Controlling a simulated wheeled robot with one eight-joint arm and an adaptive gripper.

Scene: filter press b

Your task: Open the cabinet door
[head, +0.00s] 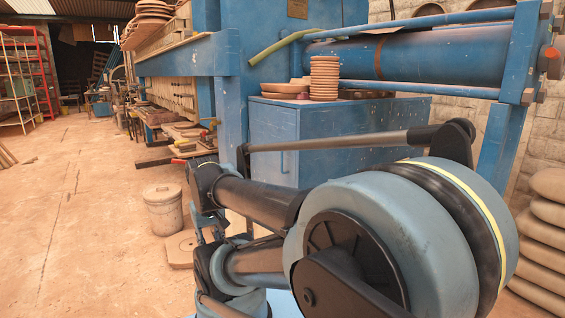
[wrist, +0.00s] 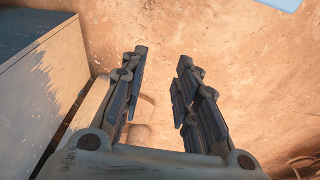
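The blue cabinet (head: 360,118) stands under the big blue machine in the head view. A small upright handle (head: 284,161) shows on its narrower left-hand face, which looks closed. My arm crosses in front of the cabinet and hides its lower part. In the wrist view my gripper (wrist: 161,62) is open, its two dark fingers apart with nothing between them. It points down toward the dusty floor. A grey-blue box side with worn paint (wrist: 45,85), probably the cabinet, is left of the fingers and apart from them.
Stacked round clay pieces (head: 324,78) stand on the cabinet top. A lidded bucket (head: 163,208) stands on the floor left of my arm, with a flat slab (head: 181,249) near it. Sacks (head: 545,225) are piled at the right. The floor at the left is open.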

